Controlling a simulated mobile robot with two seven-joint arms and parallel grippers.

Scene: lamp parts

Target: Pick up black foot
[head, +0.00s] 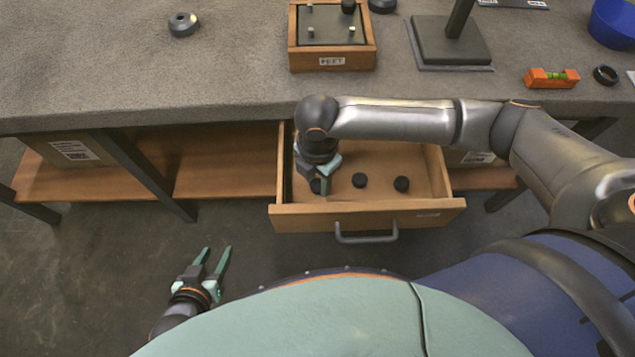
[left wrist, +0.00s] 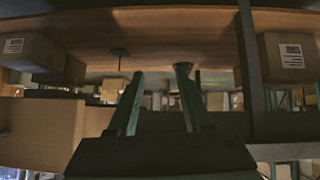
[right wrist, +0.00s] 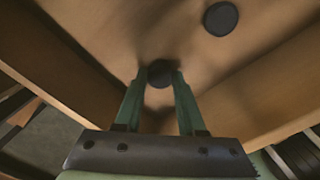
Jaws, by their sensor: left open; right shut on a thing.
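An open wooden drawer (head: 427,215) under the table holds three black feet in a row. My right gripper (head: 313,192) reaches down into the drawer's left side. It is shut on the leftmost black foot (head: 316,186), which also shows between the fingertips in the right wrist view (right wrist: 160,74). The middle black foot (head: 359,180) and the right black foot (head: 401,184) lie free on the drawer floor. One free foot (right wrist: 220,18) shows at the top of the right wrist view. My left gripper (head: 216,262) is open and empty, low in front of the table.
A wooden tray labelled FEET (head: 333,60) stands on the table, with one black foot (head: 348,6) at its top right post.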

